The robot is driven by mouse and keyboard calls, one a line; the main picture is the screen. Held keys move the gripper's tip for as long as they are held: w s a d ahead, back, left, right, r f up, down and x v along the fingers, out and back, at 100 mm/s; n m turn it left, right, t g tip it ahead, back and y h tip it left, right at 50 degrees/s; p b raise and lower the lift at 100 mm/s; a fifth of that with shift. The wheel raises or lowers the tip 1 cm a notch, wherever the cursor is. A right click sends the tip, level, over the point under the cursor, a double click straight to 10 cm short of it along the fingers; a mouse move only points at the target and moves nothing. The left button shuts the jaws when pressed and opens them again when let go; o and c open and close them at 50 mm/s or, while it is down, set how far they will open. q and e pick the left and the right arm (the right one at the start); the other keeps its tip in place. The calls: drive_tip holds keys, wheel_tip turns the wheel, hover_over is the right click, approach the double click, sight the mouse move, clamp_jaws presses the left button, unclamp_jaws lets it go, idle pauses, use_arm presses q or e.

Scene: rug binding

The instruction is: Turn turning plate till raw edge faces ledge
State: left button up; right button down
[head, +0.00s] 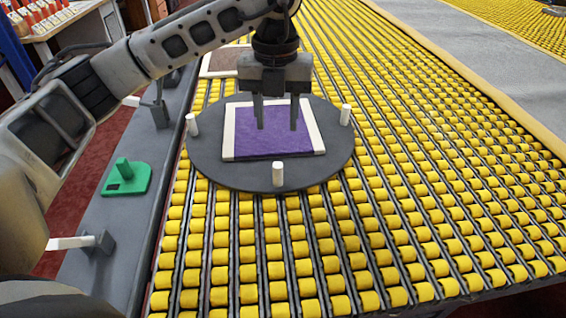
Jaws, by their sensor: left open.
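The turning plate (205,155) is a dark grey round disc lying on the yellow rollers, with white pegs (278,174) standing near its rim. A purple rug piece (260,145) lies flat on it. Pale binding shows along the rug's left and right edges; the far edge is partly behind my gripper. The near edge looks purple and unbound, and faces the bottom of the picture. The grey ledge (95,225) runs along the left of the rollers. My left gripper (276,129) points down over the rug, open, its fingers apart; I cannot tell whether the tips touch. My right gripper is out of view.
A green block with a knob (126,178) sits on the ledge, near grey brackets with white bars (70,242). A pale-framed brown piece (217,62) lies behind the plate. Bare yellow rollers (430,200) spread in front and to the right.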

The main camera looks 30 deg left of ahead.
sight(278, 165)
use_arm(q)
wheel_tip(278, 165, down, 14)
drive_tip(key=shift+r, duration=0.15)
idle(0.3)
clamp_jaws()
